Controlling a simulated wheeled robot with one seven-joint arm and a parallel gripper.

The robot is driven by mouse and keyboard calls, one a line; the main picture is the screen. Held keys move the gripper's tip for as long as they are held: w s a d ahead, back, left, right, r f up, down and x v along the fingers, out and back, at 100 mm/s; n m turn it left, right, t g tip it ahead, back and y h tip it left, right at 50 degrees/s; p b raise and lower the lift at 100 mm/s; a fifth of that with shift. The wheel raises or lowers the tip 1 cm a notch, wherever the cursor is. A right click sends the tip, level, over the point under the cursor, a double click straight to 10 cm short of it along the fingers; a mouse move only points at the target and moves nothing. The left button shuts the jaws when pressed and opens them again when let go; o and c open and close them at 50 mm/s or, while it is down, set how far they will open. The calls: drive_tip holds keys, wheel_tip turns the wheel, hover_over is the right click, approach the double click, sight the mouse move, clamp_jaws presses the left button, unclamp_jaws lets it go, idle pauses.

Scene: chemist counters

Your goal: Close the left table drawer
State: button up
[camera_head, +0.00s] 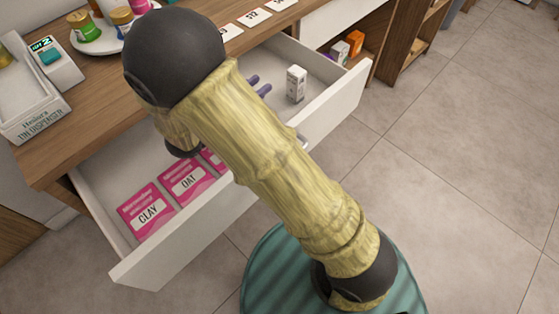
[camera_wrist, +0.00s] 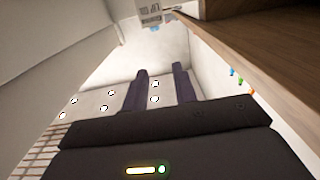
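The white drawer (camera_head: 190,235) of the wooden table (camera_head: 60,160) is pulled well out in the head view. Pink packets marked CLAY (camera_head: 147,212) and OAT (camera_head: 188,182) lie at its left end. A small white box (camera_head: 296,84) stands at its right end, and it seems to show at the top of the wrist view (camera_wrist: 150,12). My arm hides the drawer's middle. My gripper's purple fingers (camera_head: 258,86) show beside my arm, over the drawer. In the wrist view my gripper (camera_wrist: 161,82) has its two fingers apart with nothing between them. I cannot tell whether it touches the drawer.
Another white drawer front (camera_head: 335,22) sits flush to the right. Below it an open shelf holds an orange box (camera_head: 355,42). A white dispenser (camera_head: 30,110) and a round tray (camera_head: 90,42) stand on the tabletop. The tiled floor (camera_head: 450,150) at the right is clear.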

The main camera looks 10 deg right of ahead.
drive_tip(key=r+p, duration=0.1)
drive_tip(key=w+r+y+p, duration=0.1)
drive_tip(key=w+r+p, duration=0.1)
drive_tip(key=shift+d+r, duration=0.2)
drive_tip(key=shift+d, duration=0.2)
clamp_jaws()
drive_tip(key=w+d+r+n+y+p, duration=0.1)
drive_tip(key=w+r+n+y+p, duration=0.15)
drive_tip(key=r+y+p, duration=0.6)
drive_tip(key=w+d+r+n+y+p, duration=0.1)
drive_tip(key=r+n+y+p, duration=0.2)
drive_tip(key=r+p, duration=0.9)
drive_tip(key=s+d+r+n+g+y+p, duration=0.1)
drive_tip(key=s+d+r+g+p, duration=0.3)
drive_tip(key=s+r+p, duration=0.4)
drive_tip(key=s+d+r+n+g+p, duration=0.4)
drive_tip(key=s+r+p, duration=0.4)
drive_tip(key=p, duration=0.5)
drive_tip(key=s, duration=0.2)
drive_tip(key=shift+s+d+r+y, duration=0.3)
drive_tip(key=shift+d+r+y, duration=0.05)
drive_tip(key=shift+d, duration=0.15)
